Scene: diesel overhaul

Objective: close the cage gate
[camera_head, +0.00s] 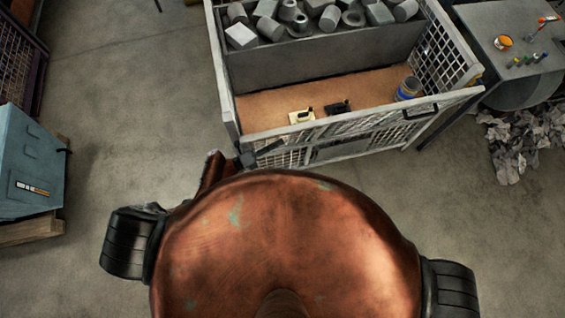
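The cage (228,92) is a pale grey frame box with mesh sides in the upper middle of the head view. Its mesh gate (385,132) runs along the near side, with a dark handle (420,111) near the right end. Whether the gate is fully shut or slightly ajar, I cannot tell. My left gripper (262,154) is small and dark at the near left corner of the cage, by the gate's left end. It seems close to or touching the frame; its finger opening is unclear. My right gripper is not in view.
The cage holds grey metal parts in a rear bin (300,62), a blue-labelled can (408,88) and two small items on its brown floor. A table (500,70) and crumpled rags (515,135) are at right, a blue-grey box (30,160) at left. Floor between is clear.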

